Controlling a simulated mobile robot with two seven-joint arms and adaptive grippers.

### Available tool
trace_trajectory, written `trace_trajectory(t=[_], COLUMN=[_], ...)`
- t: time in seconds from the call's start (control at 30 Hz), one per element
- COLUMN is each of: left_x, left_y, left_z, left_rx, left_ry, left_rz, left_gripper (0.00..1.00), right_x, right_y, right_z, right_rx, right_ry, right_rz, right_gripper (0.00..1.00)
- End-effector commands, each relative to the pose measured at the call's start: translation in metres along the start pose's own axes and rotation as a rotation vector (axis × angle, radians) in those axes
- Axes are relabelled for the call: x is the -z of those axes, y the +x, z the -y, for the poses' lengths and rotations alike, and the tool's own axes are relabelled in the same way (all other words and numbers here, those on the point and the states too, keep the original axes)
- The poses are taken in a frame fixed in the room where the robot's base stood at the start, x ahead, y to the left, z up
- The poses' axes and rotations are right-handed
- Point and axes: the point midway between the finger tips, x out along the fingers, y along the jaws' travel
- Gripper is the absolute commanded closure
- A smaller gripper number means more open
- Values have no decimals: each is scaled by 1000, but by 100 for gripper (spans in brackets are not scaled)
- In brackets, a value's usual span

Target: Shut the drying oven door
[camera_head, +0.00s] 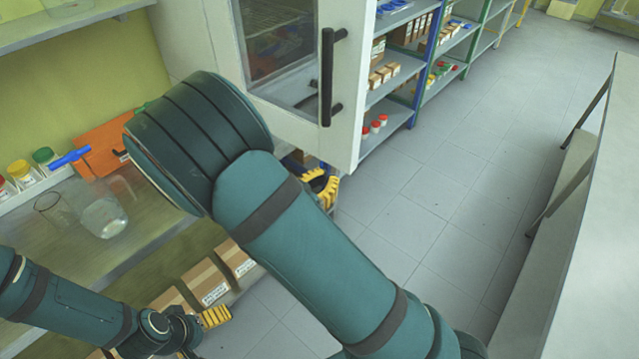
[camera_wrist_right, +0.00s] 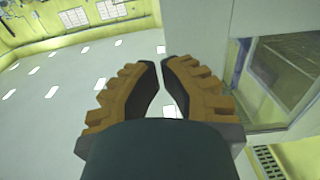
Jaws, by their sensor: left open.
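The white drying oven (camera_head: 185,35) stands at the top of the head view. Its door (camera_head: 352,75) has a glass window and a black vertical handle (camera_head: 327,80). How far the door stands open is hard to tell. My right gripper (camera_head: 322,187) is just below the door's lower edge, partly hidden by my right arm. In the right wrist view my right gripper's fingertips (camera_wrist_right: 161,60) are almost together with nothing seen between them, and a white panel with a window is to their right. My left gripper (camera_head: 210,325) is low at the left, open, away from the oven.
A bench at left holds glass beakers (camera_head: 104,216), an orange item (camera_head: 103,145) and capped bottles (camera_head: 45,158). Boxes (camera_head: 205,282) sit below it. Shelves (camera_head: 390,85) with goods stand behind the door. A long table (camera_head: 600,230) is at right. The floor (camera_head: 440,190) between is clear.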

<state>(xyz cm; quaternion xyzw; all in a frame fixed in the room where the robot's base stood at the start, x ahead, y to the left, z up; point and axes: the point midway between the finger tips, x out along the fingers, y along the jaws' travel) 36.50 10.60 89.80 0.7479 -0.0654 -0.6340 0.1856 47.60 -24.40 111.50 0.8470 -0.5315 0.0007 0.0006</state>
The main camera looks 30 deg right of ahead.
Motion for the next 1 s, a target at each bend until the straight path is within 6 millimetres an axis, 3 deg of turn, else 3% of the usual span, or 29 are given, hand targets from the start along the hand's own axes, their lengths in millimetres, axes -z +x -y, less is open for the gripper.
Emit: trace_trajectory(t=[0.3,0.5,1.0], left_x=[0,1,1], left_y=[-6,-9,-9], left_z=[-2,-3,-3], left_rx=[-1,-1,-2], left_ry=[0,0,0], left_rz=[1,1,1], left_gripper=[0,0,0], right_x=[0,0,-1], right_y=[62,87,96], right_z=[-1,0,0], right_rx=[-2,0,2], right_ry=[-2,0,0], right_rz=[1,2,2], right_gripper=[100,100,100])
